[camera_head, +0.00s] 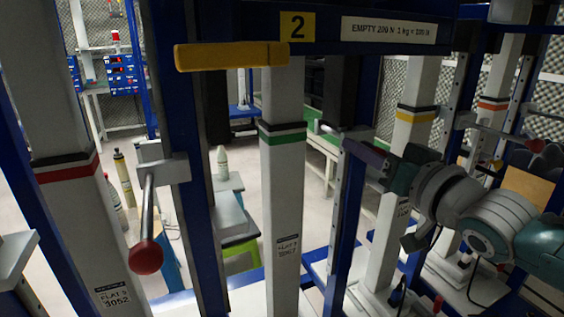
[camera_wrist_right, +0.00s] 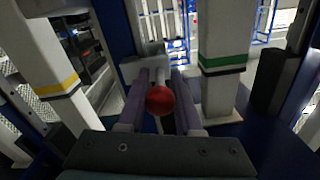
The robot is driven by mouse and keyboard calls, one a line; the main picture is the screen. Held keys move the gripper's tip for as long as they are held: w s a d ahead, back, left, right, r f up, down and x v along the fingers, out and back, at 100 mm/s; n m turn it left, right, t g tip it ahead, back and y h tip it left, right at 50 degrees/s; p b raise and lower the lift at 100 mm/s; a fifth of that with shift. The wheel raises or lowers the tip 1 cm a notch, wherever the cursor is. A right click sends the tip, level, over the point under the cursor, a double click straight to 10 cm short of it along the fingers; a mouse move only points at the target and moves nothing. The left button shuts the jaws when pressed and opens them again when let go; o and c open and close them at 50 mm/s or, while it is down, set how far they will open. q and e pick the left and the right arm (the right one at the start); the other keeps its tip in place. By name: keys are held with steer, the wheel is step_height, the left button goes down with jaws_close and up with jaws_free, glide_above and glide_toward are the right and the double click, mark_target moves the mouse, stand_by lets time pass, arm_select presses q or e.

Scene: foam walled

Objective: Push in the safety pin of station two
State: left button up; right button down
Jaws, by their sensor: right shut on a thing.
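A yellow plate marked 2 (camera_head: 297,27) sits on the blue crossbeam above a white column with a green band (camera_head: 283,137). My right gripper (camera_head: 350,145) reaches in from the right, at the blue post just right of that column. In the right wrist view, my gripper (camera_wrist_right: 160,97) has its two purple fingers either side of a pin's red ball knob (camera_wrist_right: 160,100), shut on it. The pin runs toward a grey bracket (camera_wrist_right: 143,67) on the blue post. The knob is hidden in the head view, and how deep the pin sits cannot be told. My left gripper is out of view.
Another red-knobbed pin (camera_head: 146,257) sticks out from the left blue post, and one more (camera_head: 535,145) is at the far right. A yellow bar (camera_head: 232,56) juts out below the beam. White columns with red (camera_head: 66,172) and yellow bands (camera_head: 416,116) stand either side.

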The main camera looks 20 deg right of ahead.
steer(key=shift+f, duration=0.15)
steer(key=c, duration=1)
jaws_free()
steer(key=shift+o, duration=1.4)
steer(key=shift+w, duration=0.2)
steer(key=shift+o, duration=0.7)
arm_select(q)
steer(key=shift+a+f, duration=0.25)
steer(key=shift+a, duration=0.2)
arm_select(e)
steer(key=shift+s, duration=0.6)
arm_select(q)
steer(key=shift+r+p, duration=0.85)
arm_select(e)
steer(key=s, duration=0.8)
steer(key=shift+s+d, duration=0.35)
steer(key=shift+d, duration=0.05)
